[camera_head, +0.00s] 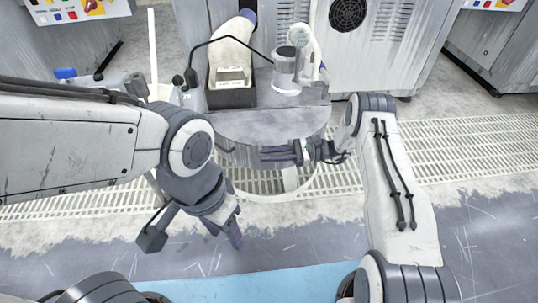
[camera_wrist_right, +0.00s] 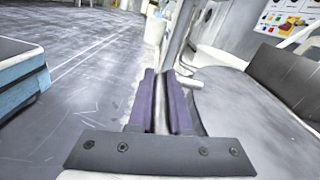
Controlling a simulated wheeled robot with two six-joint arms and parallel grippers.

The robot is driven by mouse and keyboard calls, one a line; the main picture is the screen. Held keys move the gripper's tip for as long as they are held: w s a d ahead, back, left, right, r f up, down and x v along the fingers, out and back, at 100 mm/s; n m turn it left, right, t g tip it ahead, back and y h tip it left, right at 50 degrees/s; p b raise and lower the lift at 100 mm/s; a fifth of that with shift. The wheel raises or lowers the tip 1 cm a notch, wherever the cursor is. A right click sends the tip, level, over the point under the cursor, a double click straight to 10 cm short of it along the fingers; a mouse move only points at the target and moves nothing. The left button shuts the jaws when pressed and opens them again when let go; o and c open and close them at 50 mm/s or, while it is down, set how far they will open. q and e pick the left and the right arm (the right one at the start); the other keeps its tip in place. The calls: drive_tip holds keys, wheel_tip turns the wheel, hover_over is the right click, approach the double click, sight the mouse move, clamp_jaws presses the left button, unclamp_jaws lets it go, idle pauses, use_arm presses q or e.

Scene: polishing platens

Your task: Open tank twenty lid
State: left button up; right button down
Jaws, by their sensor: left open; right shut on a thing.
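A round-fronted grey top (camera_head: 270,125) stands in the middle of the head view; I read no tank number, and cannot tell whether this top is the lid. My right gripper (camera_head: 278,153) is at its front edge, shut on a thin pale edge or bar (camera_wrist_right: 161,112) that shows between the purple fingers in the right wrist view. The jaws hide most of what they hold. My left gripper (camera_head: 233,232) hangs lower, open and empty, over the floor in front of the top and apart from it.
A dark box (camera_head: 232,97) with a pale labelled thing and a grey cylinder (camera_head: 287,70) stand on the back of the top. A cabinet with a fan (camera_head: 348,14) is behind. Floor grating (camera_head: 455,150) lies around. The floor in front looks clear.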

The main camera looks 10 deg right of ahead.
drive_tip(key=shift+d, duration=0.1)
drive_tip(key=w+r+m+p, duration=0.2)
drive_tip(key=r+m+p, duration=0.1)
drive_tip(key=r, duration=0.4)
drive_tip(key=w+r+m+p, duration=0.3)
drive_tip(key=r+m+p, duration=0.1)
drive_tip(key=r+p, duration=0.1)
drive_tip(key=shift+r, duration=0.85)
